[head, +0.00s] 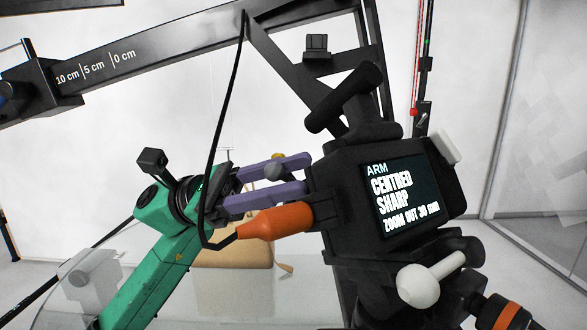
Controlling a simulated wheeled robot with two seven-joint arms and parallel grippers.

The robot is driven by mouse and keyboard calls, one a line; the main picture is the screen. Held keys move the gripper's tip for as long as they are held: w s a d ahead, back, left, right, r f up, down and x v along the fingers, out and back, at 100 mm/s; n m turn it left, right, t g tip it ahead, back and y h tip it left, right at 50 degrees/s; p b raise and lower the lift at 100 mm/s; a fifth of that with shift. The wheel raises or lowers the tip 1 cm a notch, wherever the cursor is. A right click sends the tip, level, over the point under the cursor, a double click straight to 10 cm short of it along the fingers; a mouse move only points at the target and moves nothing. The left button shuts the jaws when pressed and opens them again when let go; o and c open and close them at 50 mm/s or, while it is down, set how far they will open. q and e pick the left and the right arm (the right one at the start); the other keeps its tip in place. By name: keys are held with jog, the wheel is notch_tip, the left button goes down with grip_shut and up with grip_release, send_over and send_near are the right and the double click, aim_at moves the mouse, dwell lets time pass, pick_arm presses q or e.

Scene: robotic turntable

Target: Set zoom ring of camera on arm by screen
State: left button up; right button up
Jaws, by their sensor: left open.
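The black camera (345,180) hangs on a black arm right of centre. Its screen (405,195) reads "ARM", "CENTRED", "SHARP" and "ZOOM OUT 30 mm". I cannot clearly make out the zoom ring; the lens side is turned away or hidden. My left gripper (307,174), with purple fingers on a green arm, is open at the camera's left side. Its fingertips are close to the camera body; I cannot tell if they touch. My right gripper is not in view.
An orange grip (273,222) with a black cable lies just below the fingers. A white knob (430,284) stands out under the screen. A black beam (170,50) with a cm scale crosses the upper left. A tan bag (235,252) is behind a clear surface.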

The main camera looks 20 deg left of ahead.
pick_arm(q)
jog(key=shift+w+a, duration=0.1)
jog(key=shift+w, duration=0.05)
grip_shut()
dwell(1.1)
